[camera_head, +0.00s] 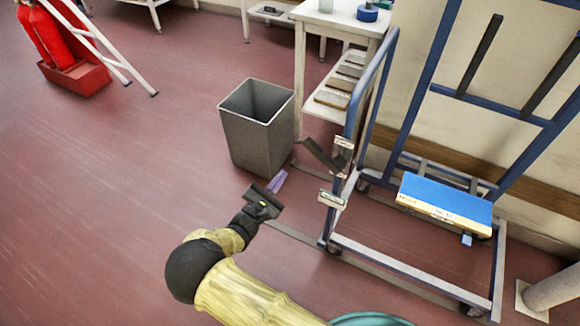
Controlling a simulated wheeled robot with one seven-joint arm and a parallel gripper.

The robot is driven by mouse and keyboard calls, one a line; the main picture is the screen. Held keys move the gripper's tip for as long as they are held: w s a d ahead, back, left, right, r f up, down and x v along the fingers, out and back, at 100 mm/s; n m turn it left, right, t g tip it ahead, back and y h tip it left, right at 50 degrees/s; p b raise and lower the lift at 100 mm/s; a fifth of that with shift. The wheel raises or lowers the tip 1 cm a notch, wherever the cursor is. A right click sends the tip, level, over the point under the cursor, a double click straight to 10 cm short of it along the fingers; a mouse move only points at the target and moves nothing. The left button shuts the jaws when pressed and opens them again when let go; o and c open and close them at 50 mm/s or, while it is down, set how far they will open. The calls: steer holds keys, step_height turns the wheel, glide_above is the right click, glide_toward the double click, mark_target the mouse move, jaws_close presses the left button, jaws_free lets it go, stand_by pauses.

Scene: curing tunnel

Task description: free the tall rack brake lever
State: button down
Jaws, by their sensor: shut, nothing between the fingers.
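The tall rack (351,110) is a blue metal frame on castors at the right. A dark bar (320,155), which looks like the brake lever, slants up and left from a pale bracket (343,146) on its left post. A second pale bracket (332,199) sits lower on that side. My gripper (279,180) is shut and empty, with lilac fingers pointing up and right. It appears left of and below the dark bar, with a visible gap between them. Whether the lever is engaged cannot be told.
A grey bin (257,135) stands just beyond my gripper, left of the rack. A white table (340,13) is behind it. A blue-topped box (445,195) is at the rack's lower part. Red extinguishers (45,35) stand far left. The red floor at left is clear.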

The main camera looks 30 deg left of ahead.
steer(key=shift+v, duration=1.45)
steer(key=shift+s, duration=0.1)
